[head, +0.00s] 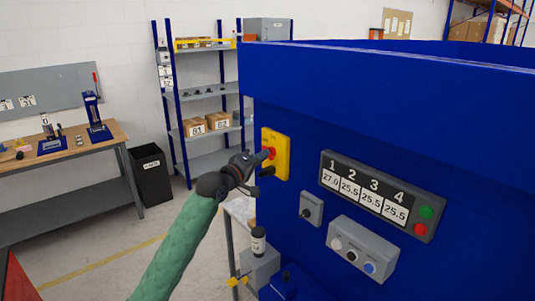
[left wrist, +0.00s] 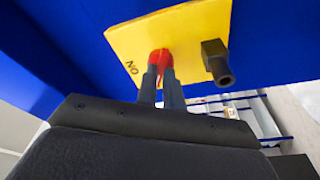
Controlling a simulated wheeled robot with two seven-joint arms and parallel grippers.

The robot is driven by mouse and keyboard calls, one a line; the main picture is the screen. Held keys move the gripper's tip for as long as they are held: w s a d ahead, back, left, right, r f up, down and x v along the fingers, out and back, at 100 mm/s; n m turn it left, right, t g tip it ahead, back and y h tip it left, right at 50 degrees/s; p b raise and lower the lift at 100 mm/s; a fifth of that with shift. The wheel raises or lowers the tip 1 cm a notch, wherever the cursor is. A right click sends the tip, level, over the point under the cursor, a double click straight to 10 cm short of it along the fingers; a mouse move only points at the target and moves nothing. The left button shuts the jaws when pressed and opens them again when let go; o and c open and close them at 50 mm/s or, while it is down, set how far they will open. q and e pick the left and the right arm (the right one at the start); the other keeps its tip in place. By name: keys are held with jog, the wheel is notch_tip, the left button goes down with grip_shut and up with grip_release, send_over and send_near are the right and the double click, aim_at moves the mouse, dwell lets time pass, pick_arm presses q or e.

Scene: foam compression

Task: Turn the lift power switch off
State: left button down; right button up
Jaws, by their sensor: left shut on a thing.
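The lift power switch appears to be the red knob (left wrist: 162,60) on a yellow plate (head: 283,157) on the side of the blue machine. My left gripper (head: 266,155) reaches the plate from the left. In the left wrist view its two dark fingers (left wrist: 164,82) are shut on the red knob and hide part of it. The yellow plate (left wrist: 190,30) shows an "ON" label (left wrist: 131,68) left of the knob. A dark block with a peg (left wrist: 216,63) sticks out on the plate's right. My right gripper is not in view.
Right of the switch on the blue machine (head: 390,105) are a numbered display (head: 367,187), a small grey box with a black knob (head: 311,208) and a button box (head: 362,250). Below stands a grey fixture (head: 261,267). A black bin (head: 151,175) and shelves stand behind.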

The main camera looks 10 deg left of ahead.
pick_arm(q)
jog(key=n, duration=0.3)
jog(key=shift+r+y, duration=0.15)
jog(key=shift+y, duration=0.15)
jog(key=shift+n+g+y, duration=0.3)
jog(key=shift+n+g, duration=0.1)
jog(key=shift+n, duration=1.2)
jog(key=c, duration=0.8)
grip_release()
jog(key=shift+o, duration=0.2)
jog(key=shift+s, duration=0.1)
jog(key=a+v, duration=0.1)
jog(key=v, duration=0.5)
jog(key=shift+a, duration=0.35)
